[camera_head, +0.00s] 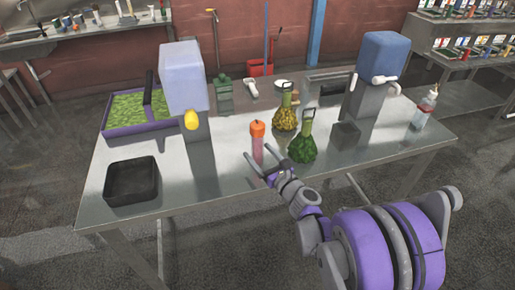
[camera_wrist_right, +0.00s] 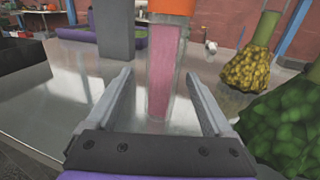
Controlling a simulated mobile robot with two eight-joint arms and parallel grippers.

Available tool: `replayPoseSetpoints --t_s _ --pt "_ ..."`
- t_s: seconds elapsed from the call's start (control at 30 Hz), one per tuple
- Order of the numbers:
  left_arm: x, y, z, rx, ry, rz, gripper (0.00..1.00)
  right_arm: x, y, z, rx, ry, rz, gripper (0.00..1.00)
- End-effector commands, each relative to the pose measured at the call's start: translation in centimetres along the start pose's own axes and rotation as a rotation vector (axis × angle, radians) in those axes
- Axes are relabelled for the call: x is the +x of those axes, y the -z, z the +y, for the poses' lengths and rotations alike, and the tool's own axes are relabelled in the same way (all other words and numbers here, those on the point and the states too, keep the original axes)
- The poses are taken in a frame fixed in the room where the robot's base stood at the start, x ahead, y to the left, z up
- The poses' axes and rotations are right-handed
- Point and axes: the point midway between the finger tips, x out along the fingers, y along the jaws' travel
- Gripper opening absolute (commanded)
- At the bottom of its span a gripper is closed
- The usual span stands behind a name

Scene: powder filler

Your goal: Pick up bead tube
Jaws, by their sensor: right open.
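The bead tube (camera_head: 257,147) is a clear tube with pink contents and an orange cap, standing upright on the metal table near its front edge. In the right wrist view the tube (camera_wrist_right: 161,78) stands between and just beyond the tips of my right gripper's fingers. My left gripper is not in view.
A green bead flask (camera_head: 302,150) stands close right of the tube, with a yellow one (camera_head: 285,119) behind. A black bin (camera_head: 132,181) sits front left. A grey block (camera_head: 345,135) stands right.

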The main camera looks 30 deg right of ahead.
Motion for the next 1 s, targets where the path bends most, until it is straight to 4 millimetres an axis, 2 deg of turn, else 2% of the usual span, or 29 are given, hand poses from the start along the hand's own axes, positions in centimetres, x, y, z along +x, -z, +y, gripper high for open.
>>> replayPoseSetpoints --t_s 0.13,0.4,0.63,1.0 --pt "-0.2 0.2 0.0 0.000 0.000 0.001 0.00 1.3 -0.2 -0.1 -0.001 -0.001 0.000 0.86" --pt "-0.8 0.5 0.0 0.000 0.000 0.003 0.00 5.0 -0.4 -0.3 -0.001 -0.001 0.000 0.86" --pt "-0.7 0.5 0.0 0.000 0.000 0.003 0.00 5.1 -0.3 -0.3 -0.002 0.000 0.001 0.86" --pt "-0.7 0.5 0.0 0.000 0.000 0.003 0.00 5.1 -0.4 -0.3 -0.002 0.000 0.000 0.19"
